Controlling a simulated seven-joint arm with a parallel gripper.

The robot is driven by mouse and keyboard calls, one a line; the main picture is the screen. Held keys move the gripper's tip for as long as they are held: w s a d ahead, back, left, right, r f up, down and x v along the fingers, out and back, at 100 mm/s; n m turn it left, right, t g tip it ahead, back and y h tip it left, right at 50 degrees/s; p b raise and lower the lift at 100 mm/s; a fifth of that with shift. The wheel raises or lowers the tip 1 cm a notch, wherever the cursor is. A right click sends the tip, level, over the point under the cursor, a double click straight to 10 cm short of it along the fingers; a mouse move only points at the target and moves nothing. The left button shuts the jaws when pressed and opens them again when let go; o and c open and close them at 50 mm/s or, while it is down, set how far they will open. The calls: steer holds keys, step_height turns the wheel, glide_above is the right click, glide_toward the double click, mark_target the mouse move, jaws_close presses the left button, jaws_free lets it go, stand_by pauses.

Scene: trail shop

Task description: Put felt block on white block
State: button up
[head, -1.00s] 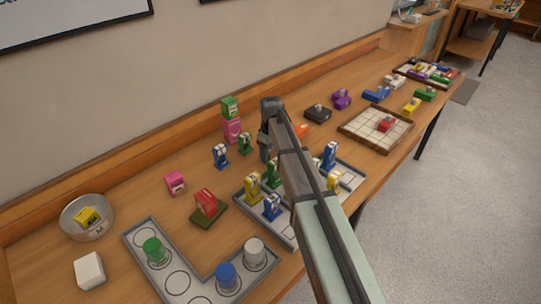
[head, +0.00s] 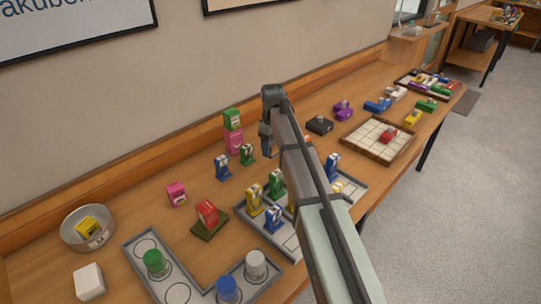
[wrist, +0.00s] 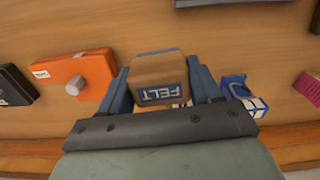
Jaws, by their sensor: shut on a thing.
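The felt block (wrist: 160,74) is tan with a dark FELT label and sits between my gripper's two blue fingers in the wrist view. My gripper (head: 267,145) is shut on it, over the back part of the bench in the head view. There the felt block cannot be made out behind my gripper and arm. A plain white block (head: 89,281) lies on the bench at the front left, well apart from my gripper. Another white piece with a knob (head: 397,93) lies far back on the right.
Near my gripper stand a green block (head: 233,118) on a pink block (head: 234,141), and an orange block (wrist: 75,75). A round tin (head: 66,232) holds a yellow block. A grey L-shaped tray (head: 140,252) and a tray of coloured pieces (head: 285,240) fill the front.

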steer(key=shift+r, duration=0.7)
steer(key=shift+a, duration=0.1)
steer(key=s+a+r+n, duration=0.1)
steer(key=s+a, duration=0.2)
steer(key=a, duration=0.5)
steer(key=s+a+n, duration=0.1)
steer(key=s+a, duration=0.2)
steer(key=a, duration=0.4)
steer(key=n, duration=0.6)
glide_toward(86, 279)
steer(key=shift+f, duration=2.8)
steer(key=shift+f, duration=0.15)
steer(key=o, duration=1.1)
steer(key=shift+c, duration=0.2)
